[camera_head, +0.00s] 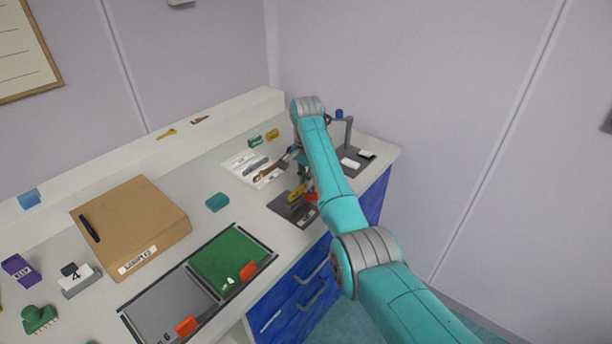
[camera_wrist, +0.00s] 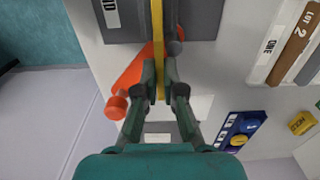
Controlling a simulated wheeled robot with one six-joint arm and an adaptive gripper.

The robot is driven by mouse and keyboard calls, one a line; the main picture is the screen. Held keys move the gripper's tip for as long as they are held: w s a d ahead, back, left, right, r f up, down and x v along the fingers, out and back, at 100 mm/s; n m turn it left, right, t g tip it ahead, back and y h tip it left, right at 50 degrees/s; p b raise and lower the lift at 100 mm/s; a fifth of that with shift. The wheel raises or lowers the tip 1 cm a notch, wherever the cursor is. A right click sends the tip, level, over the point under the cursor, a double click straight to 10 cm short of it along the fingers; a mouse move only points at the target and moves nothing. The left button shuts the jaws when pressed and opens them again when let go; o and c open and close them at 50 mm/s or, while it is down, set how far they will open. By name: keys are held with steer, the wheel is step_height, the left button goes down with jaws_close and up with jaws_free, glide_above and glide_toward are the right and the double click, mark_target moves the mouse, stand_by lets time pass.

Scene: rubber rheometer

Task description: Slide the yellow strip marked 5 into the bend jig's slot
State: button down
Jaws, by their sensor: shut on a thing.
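My gripper (camera_wrist: 158,90) is shut on the yellow strip (camera_wrist: 157,30), which runs up out of the top of the wrist view. In the head view the yellow strip (camera_head: 296,191) shows just over the dark bend jig (camera_head: 285,206), below my arm. The jig's grey plate (camera_wrist: 130,28) with a partly cut-off label fills the top of the wrist view. An orange-red bar with a round knob (camera_wrist: 117,104) lies beside my fingers, to the left. The strip's number and the slot are not readable, so I cannot tell whether the strip's end is in the slot.
A white sheet (camera_head: 235,162) with dark and brown strips lies behind the jig. A blue holder (camera_wrist: 240,131) with round pieces and a yellow block (camera_wrist: 301,123) are at right in the wrist view. A cardboard box (camera_head: 130,225) and a green mat (camera_head: 225,258) stand left.

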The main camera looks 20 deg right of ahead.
steer(key=shift+f, duration=0.1)
stand_by(0.4)
steer(key=c, duration=1.2)
jaws_free()
step_height(320, 180, up, 8)
steer(key=shift+f, duration=0.25)
